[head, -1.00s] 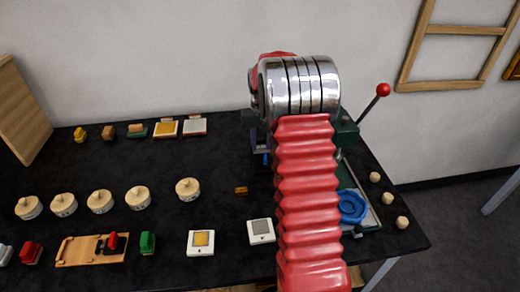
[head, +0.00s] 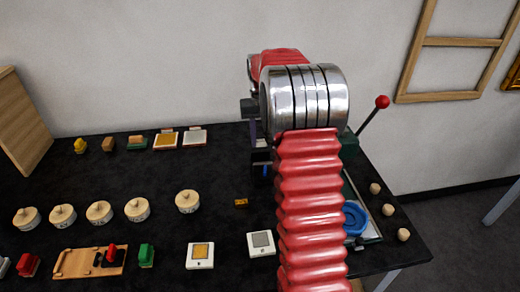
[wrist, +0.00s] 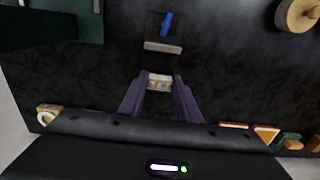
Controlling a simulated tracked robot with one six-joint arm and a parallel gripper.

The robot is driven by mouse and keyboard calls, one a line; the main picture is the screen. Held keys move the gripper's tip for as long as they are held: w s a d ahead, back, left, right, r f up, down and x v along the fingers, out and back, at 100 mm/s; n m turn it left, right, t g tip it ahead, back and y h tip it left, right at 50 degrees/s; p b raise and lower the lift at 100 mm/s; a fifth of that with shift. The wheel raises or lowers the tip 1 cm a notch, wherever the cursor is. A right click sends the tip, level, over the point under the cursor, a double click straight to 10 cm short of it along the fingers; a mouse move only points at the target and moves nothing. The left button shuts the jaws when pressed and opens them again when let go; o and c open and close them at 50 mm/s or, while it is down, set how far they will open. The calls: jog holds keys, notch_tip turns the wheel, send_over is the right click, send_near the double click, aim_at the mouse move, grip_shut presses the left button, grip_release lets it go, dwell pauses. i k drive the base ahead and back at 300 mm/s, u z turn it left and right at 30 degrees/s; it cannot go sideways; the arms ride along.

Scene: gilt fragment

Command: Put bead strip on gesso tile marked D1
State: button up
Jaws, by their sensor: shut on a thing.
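My gripper (wrist: 160,90) shows in the wrist view with its two purple fingers shut on a small pale, ridged piece, which looks like the bead strip (wrist: 158,81). In the head view the gripper is mostly hidden behind my red arm, above the right part of the bench. White-framed tiles stand at the front: one with a gold face (head: 201,255) and one with a grey face (head: 262,243). Two more tiles lie at the back, one gold (head: 165,140) and one pale (head: 194,139). Their markings are too small to read, so I cannot tell which is D1.
A dark block with a blue part (wrist: 167,24) stands beyond the gripper. Several round wooden pots (head: 137,209) form a row at left. A wooden board (head: 85,262), a small brown block (head: 241,203), a blue dish (head: 354,218) and a red-knobbed lever (head: 382,102) are around.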

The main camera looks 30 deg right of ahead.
aim_at(200, 255)
jog(key=k, duration=1)
